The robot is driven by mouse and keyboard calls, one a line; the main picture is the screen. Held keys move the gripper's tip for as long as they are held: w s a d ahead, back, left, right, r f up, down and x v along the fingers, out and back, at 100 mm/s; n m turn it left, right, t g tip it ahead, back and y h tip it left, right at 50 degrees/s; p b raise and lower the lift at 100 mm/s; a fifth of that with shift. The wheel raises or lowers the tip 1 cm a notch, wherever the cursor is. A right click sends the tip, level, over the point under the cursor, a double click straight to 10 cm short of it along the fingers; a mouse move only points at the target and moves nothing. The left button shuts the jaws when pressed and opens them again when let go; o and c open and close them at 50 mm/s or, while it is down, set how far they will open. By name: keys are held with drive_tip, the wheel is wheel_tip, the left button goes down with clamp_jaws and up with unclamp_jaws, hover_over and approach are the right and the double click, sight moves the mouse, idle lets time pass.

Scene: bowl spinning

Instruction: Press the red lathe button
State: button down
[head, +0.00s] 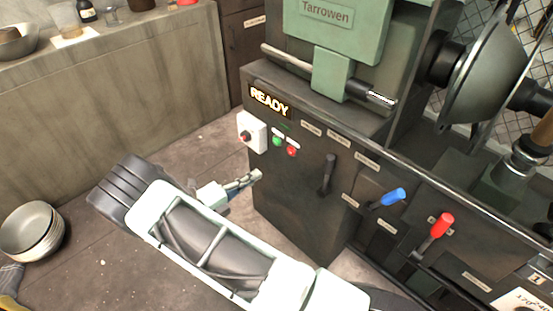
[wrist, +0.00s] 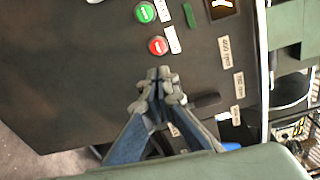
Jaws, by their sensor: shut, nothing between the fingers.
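The red lathe button (head: 292,152) is a small round button on the dark front panel of the lathe (head: 300,190). It sits just below and right of the green button (head: 277,141). In the wrist view the red button (wrist: 158,46) is just above my fingertips, with the green button (wrist: 145,12) beyond it. My gripper (head: 258,176) is shut and empty, left of and below the red button in the head view. In the wrist view my gripper (wrist: 158,76) points toward the panel, its tips close below the red button. Whether they touch the panel is unclear.
A white box with a dark red knob (head: 246,133) is left of the buttons. A READY display (head: 269,101) is above. A black lever (head: 327,174), a blue-handled lever (head: 392,197) and a red-handled lever (head: 439,226) stick out to the right. Stacked bowls (head: 32,231) stand at far left.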

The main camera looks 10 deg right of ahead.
sight(290, 152)
drive_tip(key=shift+a+f+n+t, duration=0.35)
drive_tip(key=shift+f+n, duration=0.25)
drive_tip(key=shift+n, duration=0.1)
drive_tip(key=shift+d, duration=0.1)
drive_tip(key=b+x, duration=0.2)
drive_tip(key=x, duration=1)
drive_tip(key=shift+w+d+b, duration=0.1)
drive_tip(key=shift+d+b, duration=0.2)
drive_tip(key=shift+b, duration=0.05)
drive_tip(key=shift+w+d+r, duration=0.1)
drive_tip(key=shift+w+d, duration=0.35)
drive_tip(key=shift+d, duration=0.1)
drive_tip(key=shift+x, duration=0.95)
drive_tip(key=shift+r, duration=0.25)
drive_tip(key=shift+s, duration=0.1)
